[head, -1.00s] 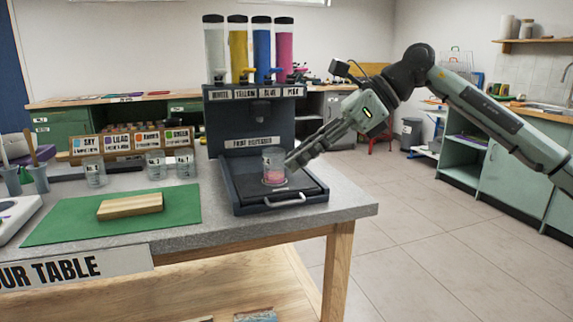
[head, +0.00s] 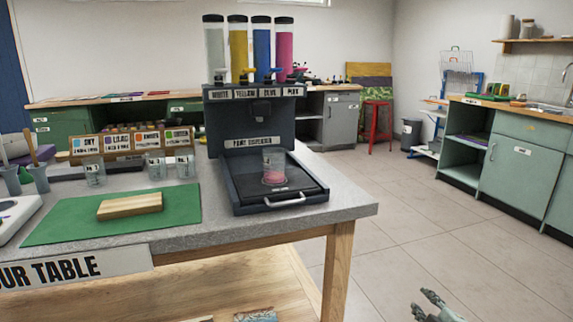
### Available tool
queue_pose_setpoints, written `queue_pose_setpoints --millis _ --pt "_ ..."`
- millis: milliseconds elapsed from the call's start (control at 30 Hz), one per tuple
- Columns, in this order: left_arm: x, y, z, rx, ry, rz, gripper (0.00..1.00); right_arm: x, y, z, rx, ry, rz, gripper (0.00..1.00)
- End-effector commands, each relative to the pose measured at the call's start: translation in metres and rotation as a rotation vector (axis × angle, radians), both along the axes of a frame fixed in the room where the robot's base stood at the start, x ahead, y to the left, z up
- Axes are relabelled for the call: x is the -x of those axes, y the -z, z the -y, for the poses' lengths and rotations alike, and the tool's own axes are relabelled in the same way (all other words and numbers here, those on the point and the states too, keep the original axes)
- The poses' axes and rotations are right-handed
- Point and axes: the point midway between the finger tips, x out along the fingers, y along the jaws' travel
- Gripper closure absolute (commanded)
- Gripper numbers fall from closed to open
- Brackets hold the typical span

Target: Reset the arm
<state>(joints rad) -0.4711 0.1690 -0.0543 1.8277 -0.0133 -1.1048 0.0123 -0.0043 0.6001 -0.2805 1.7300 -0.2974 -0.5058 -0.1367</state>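My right gripper (head: 433,302) shows only in part at the bottom right of the head view, low over the floor and away from the table. Its fingers appear apart, with nothing seen between them. My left gripper is not in view. A clear cup (head: 273,168) with pink liquid at its bottom stands upright on the black tray (head: 240,200) of the paint dispenser (head: 249,125). No gripper touches the cup.
The grey table (head: 345,196) holds a green mat (head: 60,228) with a wooden block (head: 130,206), and several clear cups (head: 156,165) by a labelled rack. A red stool (head: 377,125) and green cabinets (head: 520,165) stand behind. The floor right of the table is clear.

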Motion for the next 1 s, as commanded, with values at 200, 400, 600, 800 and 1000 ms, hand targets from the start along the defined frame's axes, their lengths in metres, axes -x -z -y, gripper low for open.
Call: queue_pose_setpoints --millis 200,400,600,800,1000 --pt "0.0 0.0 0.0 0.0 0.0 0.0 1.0 0.111 0.103 0.066 -0.11 0.289 -0.319 0.71" --pt "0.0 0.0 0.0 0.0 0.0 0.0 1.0 0.198 0.152 0.099 -0.157 0.477 -0.519 0.71" --pt "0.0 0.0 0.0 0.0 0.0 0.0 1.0 0.271 0.179 0.12 -0.179 0.622 -0.67 0.71" --pt "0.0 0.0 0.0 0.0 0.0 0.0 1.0 0.303 0.209 0.071 -0.313 0.676 -0.748 0.71" --pt "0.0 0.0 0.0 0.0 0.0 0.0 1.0 0.314 0.231 -0.004 -0.485 0.694 -0.79 0.71"
